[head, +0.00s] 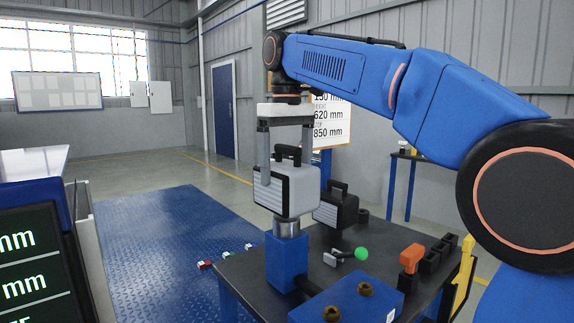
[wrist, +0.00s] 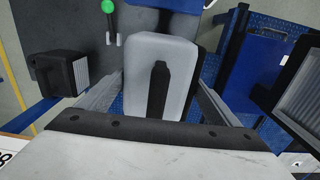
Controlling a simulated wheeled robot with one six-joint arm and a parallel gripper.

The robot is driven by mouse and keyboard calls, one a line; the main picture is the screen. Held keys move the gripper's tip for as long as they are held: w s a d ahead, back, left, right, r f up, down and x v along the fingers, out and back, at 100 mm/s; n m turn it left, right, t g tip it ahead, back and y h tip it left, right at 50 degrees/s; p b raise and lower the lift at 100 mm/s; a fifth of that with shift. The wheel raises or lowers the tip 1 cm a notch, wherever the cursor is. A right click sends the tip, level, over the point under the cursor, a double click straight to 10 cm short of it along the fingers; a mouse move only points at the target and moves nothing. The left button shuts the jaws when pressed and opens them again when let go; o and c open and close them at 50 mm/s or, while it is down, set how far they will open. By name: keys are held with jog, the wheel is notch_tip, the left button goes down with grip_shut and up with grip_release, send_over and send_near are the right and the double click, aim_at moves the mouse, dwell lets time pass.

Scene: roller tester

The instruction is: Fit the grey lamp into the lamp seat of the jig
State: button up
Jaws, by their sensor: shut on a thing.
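The grey lamp (head: 295,192), a boxy light-grey body with a ribbed front and a black top handle, is upright in my gripper (head: 286,180). The fingers are shut on its two sides. In the wrist view the lamp (wrist: 176,90) sits between the fingers, its black handle towards the camera. In the head view its underside is just over a silver cylinder (head: 287,229) on a blue post (head: 286,262). I cannot tell whether lamp and cylinder touch. I cannot tell for sure which part is the lamp seat; the lamp's underside is hidden.
A black lamp (head: 337,208) stands on the dark table (head: 240,270), behind and right of the held one. A green-knobbed lever (head: 361,254), an orange-topped part (head: 411,257) and a blue block with brass knobs (head: 350,298) are to the right. Blue floor plate (head: 165,235) lies left.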

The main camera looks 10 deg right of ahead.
jog(key=shift+f, duration=0.75)
jog(key=o, duration=1.7)
jog(key=shift+f, duration=0.1)
